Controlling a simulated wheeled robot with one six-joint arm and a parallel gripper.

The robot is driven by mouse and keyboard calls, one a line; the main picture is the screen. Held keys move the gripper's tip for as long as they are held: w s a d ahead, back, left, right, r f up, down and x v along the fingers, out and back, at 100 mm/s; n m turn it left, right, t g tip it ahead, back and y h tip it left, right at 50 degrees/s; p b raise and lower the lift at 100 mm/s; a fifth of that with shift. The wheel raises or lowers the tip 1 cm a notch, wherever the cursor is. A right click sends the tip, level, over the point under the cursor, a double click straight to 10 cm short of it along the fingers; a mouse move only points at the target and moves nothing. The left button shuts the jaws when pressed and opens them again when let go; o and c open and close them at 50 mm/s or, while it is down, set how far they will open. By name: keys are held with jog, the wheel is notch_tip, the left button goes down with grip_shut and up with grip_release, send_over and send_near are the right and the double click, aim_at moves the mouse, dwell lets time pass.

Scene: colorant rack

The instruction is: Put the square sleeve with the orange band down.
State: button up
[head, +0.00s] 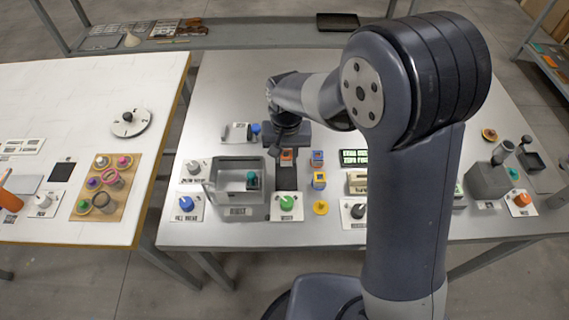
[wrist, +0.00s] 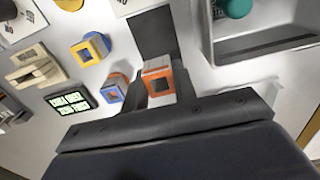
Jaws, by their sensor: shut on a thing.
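The square sleeve with the orange band (head: 287,155) is between the fingers of my gripper (head: 287,148) in the head view. In the wrist view the sleeve (wrist: 158,72) shows its orange rim and square opening, with a finger of my gripper (wrist: 160,88) on each side. My gripper is shut on it. The sleeve is at the end of a dark strip (wrist: 152,34). Whether its bottom touches the surface is hidden.
Two other square sleeves stand close by: a blue and orange one (wrist: 114,88) and a yellow and blue one (wrist: 90,48). A grey bin (head: 222,202) with a teal knob is left in the head view. A green-lit display (head: 353,157) lies to the right.

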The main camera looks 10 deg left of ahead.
aim_at(286, 172)
jog(key=shift+f, duration=2.2)
jog(key=shift+f, duration=0.25)
jog(key=o, duration=0.9)
jog(key=shift+r, duration=0.1)
jog(key=shift+o, duration=0.2)
notch_tip(286, 172, up, 12)
jog(key=shift+r, duration=0.15)
